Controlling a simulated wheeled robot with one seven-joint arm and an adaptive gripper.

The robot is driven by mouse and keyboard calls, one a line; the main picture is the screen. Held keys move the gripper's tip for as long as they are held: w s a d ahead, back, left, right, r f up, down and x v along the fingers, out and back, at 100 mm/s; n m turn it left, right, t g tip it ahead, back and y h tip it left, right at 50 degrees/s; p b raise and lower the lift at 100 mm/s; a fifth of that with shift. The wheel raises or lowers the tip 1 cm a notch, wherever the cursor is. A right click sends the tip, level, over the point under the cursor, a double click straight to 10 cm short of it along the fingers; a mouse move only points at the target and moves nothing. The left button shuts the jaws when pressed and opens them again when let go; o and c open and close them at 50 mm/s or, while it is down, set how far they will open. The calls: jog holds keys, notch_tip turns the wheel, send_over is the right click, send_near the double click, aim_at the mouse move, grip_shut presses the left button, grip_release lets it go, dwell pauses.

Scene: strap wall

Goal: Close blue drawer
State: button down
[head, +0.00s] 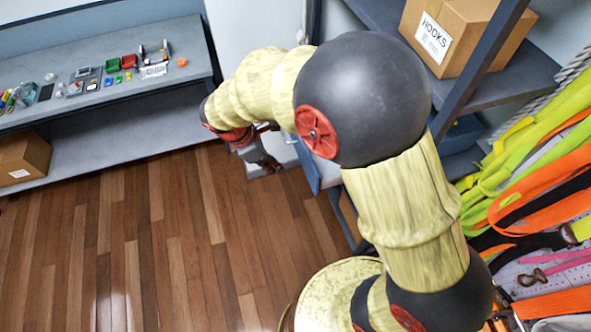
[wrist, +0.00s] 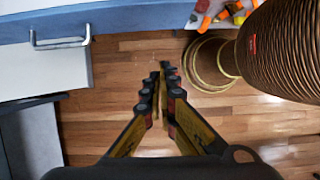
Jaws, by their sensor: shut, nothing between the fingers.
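The blue drawer front (wrist: 130,22) runs across the top of the wrist view, with a metal bar handle (wrist: 60,43) at its left. In the head view a blue panel (head: 307,166) shows beside my arm, mostly hidden by it; it seems to be the same drawer. How far it stands out I cannot tell. My gripper (wrist: 165,68) is shut and empty, pointing over the wood floor, with its tips apart from the blue front in the picture. In the head view my gripper (head: 270,164) is small, left of the blue panel.
A pale panel (wrist: 50,75) lies below the handle in the wrist view. A grey shelf unit (head: 110,125) with small items stands at the left. A cardboard box (head: 460,35) sits on a shelf at the upper right. Straps (head: 545,190) hang at the right. The wood floor (head: 150,250) is clear.

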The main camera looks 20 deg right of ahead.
jog(key=d+f+p, duration=0.1)
jog(key=d+f, duration=0.6)
jog(key=f, duration=0.2)
jog(key=shift+d+f+p, duration=0.2)
jog(key=shift+d+p, duration=0.1)
jog(key=shift+d, duration=0.1)
jog(key=d+p, duration=0.2)
jog(key=d, duration=2.5)
jog(key=shift+d, duration=0.2)
jog(key=shift+r, duration=0.1)
